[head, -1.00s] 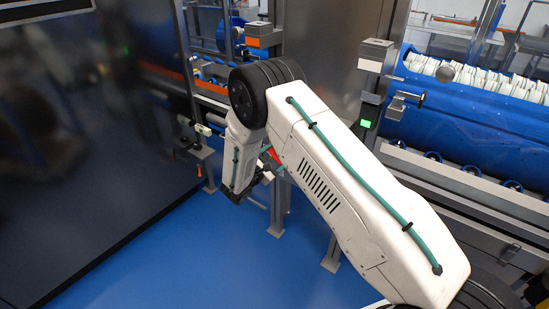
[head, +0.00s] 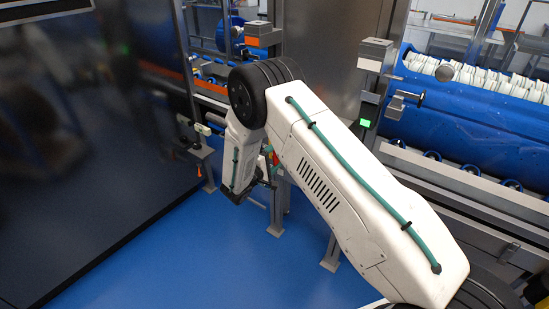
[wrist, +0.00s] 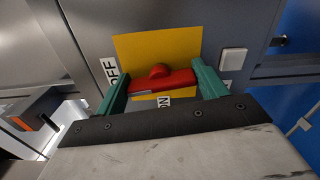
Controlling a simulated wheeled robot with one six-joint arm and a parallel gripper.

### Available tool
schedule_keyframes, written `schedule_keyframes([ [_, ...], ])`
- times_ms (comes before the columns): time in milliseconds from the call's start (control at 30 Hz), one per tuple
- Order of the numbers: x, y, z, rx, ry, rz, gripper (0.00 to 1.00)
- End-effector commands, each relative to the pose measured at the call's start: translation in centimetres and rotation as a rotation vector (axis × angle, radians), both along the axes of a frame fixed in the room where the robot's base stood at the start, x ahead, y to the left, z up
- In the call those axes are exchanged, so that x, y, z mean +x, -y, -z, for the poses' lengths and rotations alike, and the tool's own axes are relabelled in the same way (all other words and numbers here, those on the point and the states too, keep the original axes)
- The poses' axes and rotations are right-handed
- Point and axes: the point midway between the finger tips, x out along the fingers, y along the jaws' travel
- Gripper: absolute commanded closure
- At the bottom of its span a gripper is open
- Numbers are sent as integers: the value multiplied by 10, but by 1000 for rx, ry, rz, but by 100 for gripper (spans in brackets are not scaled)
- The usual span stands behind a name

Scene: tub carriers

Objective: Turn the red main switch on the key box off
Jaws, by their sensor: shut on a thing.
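The red main switch (wrist: 160,80) sits on a yellow plate (wrist: 150,48) in the wrist view. It is a bar with a round hub, lying roughly level across the picture. My gripper (wrist: 160,82) has its two green fingers at the bar's two ends, shut on it. A white OFF label (wrist: 110,70) is left of the plate, reading sideways. An ON label (wrist: 163,102) shows below the bar, partly hidden by the gripper body. In the head view my arm hides most of the switch; only small bits of colour show beside the wrist.
A white square (wrist: 233,61) is on the grey panel right of the plate. In the head view a large dark panel (head: 80,150) stands at left and a blue tub (head: 465,115) lies at right behind rails. Blue floor (head: 190,260) in front is clear.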

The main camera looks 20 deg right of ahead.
Motion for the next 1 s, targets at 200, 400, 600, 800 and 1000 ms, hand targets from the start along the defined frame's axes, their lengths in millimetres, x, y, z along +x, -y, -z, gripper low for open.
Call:
schedule_keyframes([
  [200, -1, 0, 1, 57, 79, 1, 52],
  [400, -1, 0, 1, 82, 112, 1, 52],
  [600, -1, 0, 2, 89, 122, 1, 52],
  [800, -1, 0, 2, 89, 122, 1, 52],
  [1000, -1, 0, 2, 89, 121, 1, 7],
])
